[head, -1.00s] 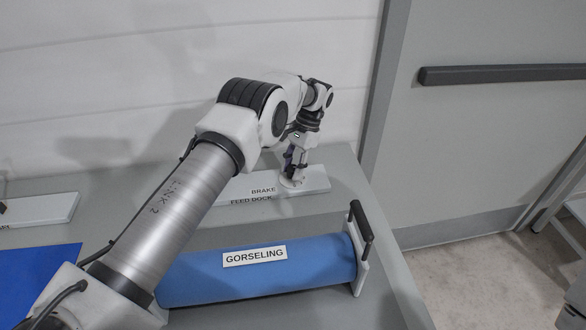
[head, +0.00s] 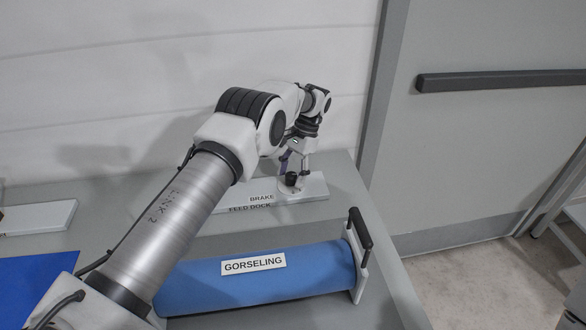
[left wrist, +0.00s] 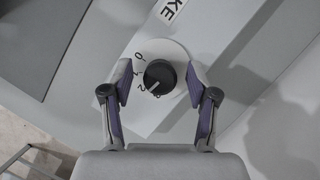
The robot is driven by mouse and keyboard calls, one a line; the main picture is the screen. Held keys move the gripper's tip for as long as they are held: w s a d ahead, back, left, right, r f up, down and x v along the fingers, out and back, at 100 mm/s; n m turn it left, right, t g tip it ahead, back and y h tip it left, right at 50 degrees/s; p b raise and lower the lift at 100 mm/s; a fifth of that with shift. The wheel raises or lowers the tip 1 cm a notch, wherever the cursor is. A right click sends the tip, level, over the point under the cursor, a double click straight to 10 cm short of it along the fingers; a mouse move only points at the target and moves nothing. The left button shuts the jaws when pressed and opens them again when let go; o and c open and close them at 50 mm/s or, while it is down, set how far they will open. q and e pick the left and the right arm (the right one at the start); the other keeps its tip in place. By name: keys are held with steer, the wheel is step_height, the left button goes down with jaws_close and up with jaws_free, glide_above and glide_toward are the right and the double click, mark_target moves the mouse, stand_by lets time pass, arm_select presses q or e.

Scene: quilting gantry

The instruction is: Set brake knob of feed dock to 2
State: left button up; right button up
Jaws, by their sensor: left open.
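The feed dock is a white plate (head: 316,186) on the grey table, with labels BRAKE and FEED DOCK. Its brake knob (head: 291,180) is small, round and black. In the left wrist view the knob (left wrist: 160,77) sits on a pale round dial (left wrist: 172,50) marked 0, 1 and 2. My left gripper (head: 294,172) is open over the dock. In the left wrist view its purple-padded fingers (left wrist: 158,84) stand on both sides of the knob, with gaps. My right gripper is out of view.
A blue roll (head: 262,272) labelled GORSELING, with a dark handle (head: 360,228) at its right end, lies in front of the dock. A blue sheet (head: 35,285) and another white plate (head: 40,217) are at the left. The wall stands close behind.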

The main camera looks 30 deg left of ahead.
arm_select(q)
steer(key=v, duration=0.6)
steer(key=shift+r, duration=0.4)
steer(key=shift+w, duration=0.15)
steer(key=shift+d, duration=0.1)
